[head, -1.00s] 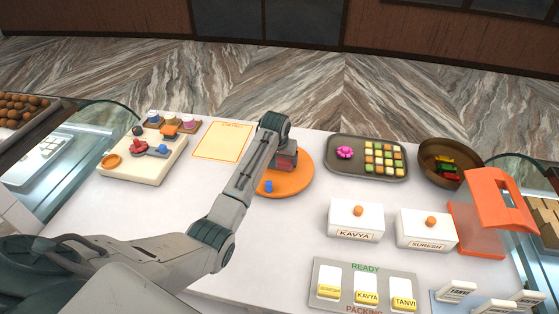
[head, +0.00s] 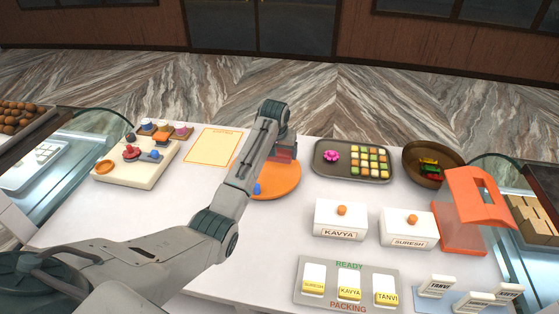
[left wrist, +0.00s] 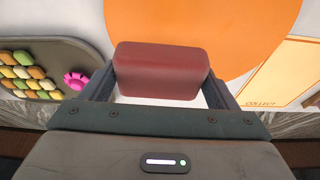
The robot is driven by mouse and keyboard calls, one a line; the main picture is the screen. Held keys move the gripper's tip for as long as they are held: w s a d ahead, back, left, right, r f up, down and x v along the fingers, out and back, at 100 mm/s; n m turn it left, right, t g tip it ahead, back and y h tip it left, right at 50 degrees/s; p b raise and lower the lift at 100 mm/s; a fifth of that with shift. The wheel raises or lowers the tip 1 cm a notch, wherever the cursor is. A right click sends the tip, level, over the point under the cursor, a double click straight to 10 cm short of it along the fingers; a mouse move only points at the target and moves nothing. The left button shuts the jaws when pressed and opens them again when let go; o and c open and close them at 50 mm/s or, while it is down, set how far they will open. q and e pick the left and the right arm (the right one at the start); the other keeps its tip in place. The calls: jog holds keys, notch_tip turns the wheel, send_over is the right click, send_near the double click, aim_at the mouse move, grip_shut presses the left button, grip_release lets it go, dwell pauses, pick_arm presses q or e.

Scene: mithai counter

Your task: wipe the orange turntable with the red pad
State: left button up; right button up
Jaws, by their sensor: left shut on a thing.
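The orange turntable (head: 279,188) lies on the white counter in the middle of the head view, partly covered by my left arm. It also fills the top of the left wrist view (left wrist: 215,25). The red pad (head: 283,154) is at its far edge. My left gripper (head: 286,146) is shut on the pad. In the left wrist view the pad (left wrist: 160,70) sits between both fingers and overlaps the turntable's rim, with white counter showing below it. I cannot tell whether the pad touches the surface. A small blue piece (head: 257,190) is on the turntable's near side. My right gripper is not in view.
An orange-bordered sheet (head: 212,147) lies left of the turntable. A grey tray of sweets (head: 327,174) is to its right, then a brown bowl (head: 411,163). White boxes (head: 340,217) stand nearer. A cream board (head: 127,178) is at left.

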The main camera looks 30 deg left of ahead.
pick_arm(q)
jog(key=shift+w+r, duration=0.15)
jog(key=shift+r, duration=0.6)
jog(key=shift+s+r, duration=0.2)
jog(key=shift+r, duration=0.2)
jog(key=shift+w+f, duration=0.1)
jog(key=shift+w, duration=0.05)
